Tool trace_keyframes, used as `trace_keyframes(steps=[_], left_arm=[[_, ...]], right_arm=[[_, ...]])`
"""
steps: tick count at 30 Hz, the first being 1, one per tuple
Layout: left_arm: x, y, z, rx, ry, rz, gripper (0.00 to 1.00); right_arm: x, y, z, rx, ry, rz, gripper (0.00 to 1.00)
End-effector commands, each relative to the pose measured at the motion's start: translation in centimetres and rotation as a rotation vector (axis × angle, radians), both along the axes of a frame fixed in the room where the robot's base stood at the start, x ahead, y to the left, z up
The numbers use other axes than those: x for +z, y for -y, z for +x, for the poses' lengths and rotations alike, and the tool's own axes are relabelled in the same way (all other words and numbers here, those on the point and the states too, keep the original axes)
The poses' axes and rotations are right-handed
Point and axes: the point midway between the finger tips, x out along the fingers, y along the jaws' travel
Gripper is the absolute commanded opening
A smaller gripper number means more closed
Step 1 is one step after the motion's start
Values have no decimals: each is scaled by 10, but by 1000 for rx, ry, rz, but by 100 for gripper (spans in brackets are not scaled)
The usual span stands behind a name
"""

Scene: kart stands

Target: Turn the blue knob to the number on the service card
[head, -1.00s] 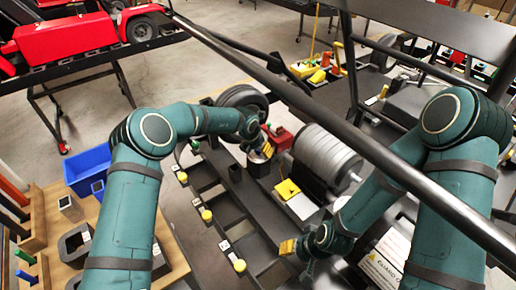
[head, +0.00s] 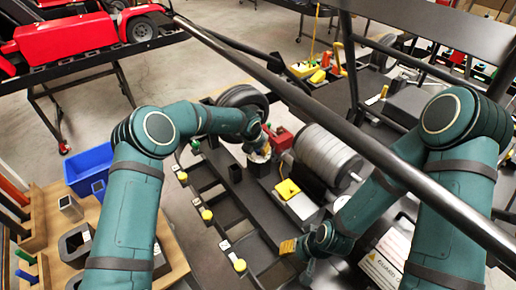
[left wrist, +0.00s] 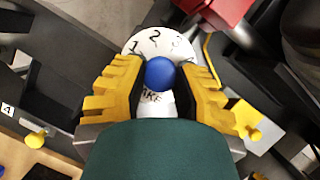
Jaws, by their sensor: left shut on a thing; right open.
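The blue knob (left wrist: 160,73) sits in front of a round white dial (left wrist: 148,42) in the left wrist view. In the head view the left gripper (head: 265,142) is at the dark box under the dial, the knob hidden. My right gripper (head: 289,246) is open and empty, low at right. I cannot make out a service card.
A grey ribbed cylinder (head: 325,158) and a yellow pad (head: 288,190) lie right of the left gripper. A red block (head: 281,139) stands close behind it. A dark frame bar (head: 300,100) crosses above the bench between the arms.

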Motion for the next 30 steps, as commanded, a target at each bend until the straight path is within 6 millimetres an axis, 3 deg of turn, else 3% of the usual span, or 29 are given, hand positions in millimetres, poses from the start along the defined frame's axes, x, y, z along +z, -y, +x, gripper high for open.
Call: trace_keyframes(steps=[30], left_arm=[[-2,3,0,926,-1,1,0]], right_arm=[[-12,0,0,-2,0,-1,47]])
